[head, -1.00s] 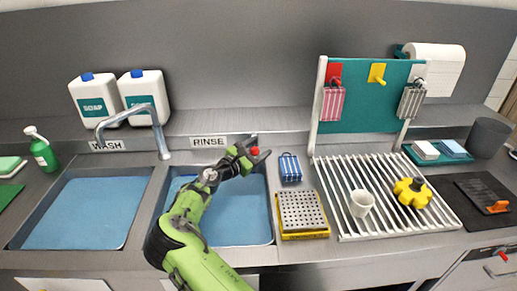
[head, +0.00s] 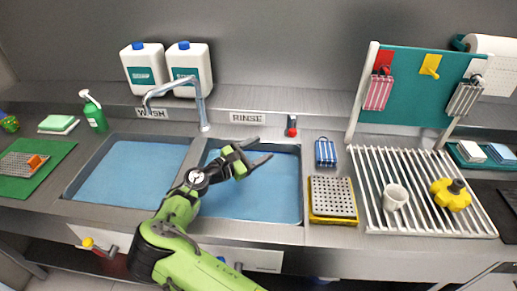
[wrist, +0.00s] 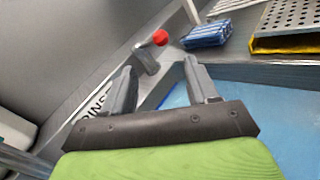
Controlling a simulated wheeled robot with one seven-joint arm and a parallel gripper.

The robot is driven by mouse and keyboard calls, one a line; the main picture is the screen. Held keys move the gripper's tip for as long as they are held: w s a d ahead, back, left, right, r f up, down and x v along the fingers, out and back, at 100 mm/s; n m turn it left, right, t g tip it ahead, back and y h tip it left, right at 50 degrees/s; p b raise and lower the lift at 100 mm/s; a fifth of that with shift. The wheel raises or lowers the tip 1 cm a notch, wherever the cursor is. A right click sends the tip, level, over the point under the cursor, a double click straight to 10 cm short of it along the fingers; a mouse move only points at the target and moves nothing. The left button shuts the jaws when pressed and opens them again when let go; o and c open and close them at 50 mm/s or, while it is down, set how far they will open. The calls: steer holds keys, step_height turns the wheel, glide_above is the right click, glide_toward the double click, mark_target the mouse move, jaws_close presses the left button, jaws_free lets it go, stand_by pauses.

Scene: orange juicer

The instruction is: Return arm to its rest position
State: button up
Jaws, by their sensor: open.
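My gripper (head: 264,152) is open and empty above the back of the rinse basin (head: 255,196) in the head view. My green arm reaches up to it from the bottom of the picture. In the wrist view the two grey fingers (wrist: 164,88) stand apart with nothing between them. A red-topped lever (head: 292,126) stands on the counter behind the basin, apart from the fingers. In the wrist view its red knob (wrist: 160,37) shows beyond the fingertips.
A metal faucet (head: 204,112) rises left of my gripper. A blue striped sponge (head: 325,153) and a yellow tray with a perforated top (head: 332,197) lie to the right. A drying rack (head: 418,217) holds a white cup (head: 396,196) and a yellow knobbed piece (head: 450,195).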

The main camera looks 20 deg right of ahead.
steer(key=shift+d, duration=0.1)
steer(key=s+d+r+m+g+y+p, duration=0.1)
steer(key=s+d+m+g+y, duration=0.4)
steer(key=s+m+y, duration=0.6)
steer(key=s+a+r+m+t+y, duration=0.2)
steer(key=s+a+r, duration=0.2)
steer(key=s, duration=0.3)
steer(key=s+a+r+m+t+y+p, duration=0.1)
steer(key=s+a+r, duration=0.3)
steer(key=s, duration=0.4)
steer(key=s+a+r+m+t+y+p, duration=0.1)
steer(key=s+a+r+m+t+y, duration=0.1)
steer(key=s, duration=0.6)
steer(key=a+r+m+y, duration=0.1)
steer(key=a+r, duration=0.1)
steer(key=a, duration=0.1)
steer(key=shift+a+t, duration=0.3)
steer(key=shift+a, duration=0.1)
